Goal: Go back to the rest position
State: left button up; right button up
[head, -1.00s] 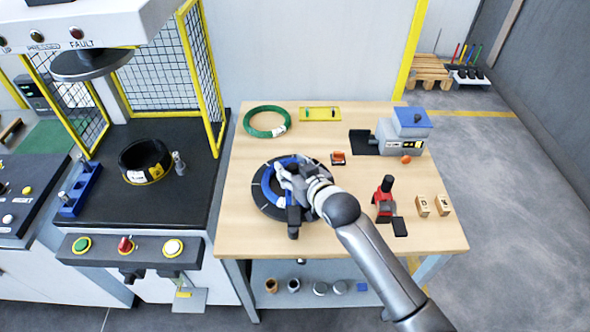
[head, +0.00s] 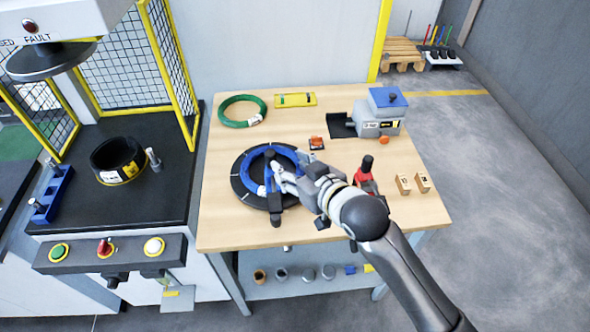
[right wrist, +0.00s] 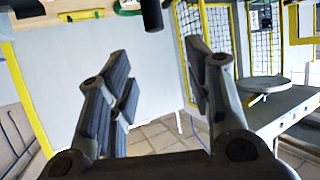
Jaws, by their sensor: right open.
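My right gripper (head: 284,182) is over the right side of the black round turntable (head: 243,189) on the wooden table. The blue coil (head: 249,178) lies on that turntable, and a dark bar crosses it. In the right wrist view my right gripper (right wrist: 160,85) has its fingers spread apart with nothing between them. In the head view the gripper partly hides the coil's right side; whether they touch I cannot tell. My left gripper does not show.
On the table (head: 225,225) are a green coil (head: 228,112), a yellow tray (head: 296,100), a grey machine with a blue top (head: 388,97), a red tool (head: 364,172) and small wooden blocks (head: 404,184). A caged press with a black coil (head: 104,161) stands at left.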

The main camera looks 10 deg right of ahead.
jog(key=shift+s+d+r, duration=0.1)
jog(key=shift+s, duration=0.15)
dwell(0.4)
jog(key=s+d+f+m+g+h, duration=0.1)
jog(key=s+d+f+g+h, duration=0.15)
jog(key=s+d+f, duration=0.4)
jog(key=s+d+f+m+g+h, duration=0.1)
jog(key=s+d+f+g, duration=0.25)
jog(key=s, duration=0.65)
jog(key=s+d+f+m+g+h, duration=0.1)
jog(key=s+d+f+g+h, duration=0.15)
jog(key=s+d+f, duration=0.5)
notch_tip(320, 180, down, 27)
jog(key=s+a+g+b, duration=0.1)
jog(key=s+a+b, duration=0.1)
jog(key=s+b, duration=0.15)
jog(key=s+d+f+g+b, duration=0.1)
jog(key=s+d+f+b, duration=0.2)
jog(key=s+f, duration=1.3)
notch_tip(320, 180, down, 4)
jog(key=shift+r, duration=0.25)
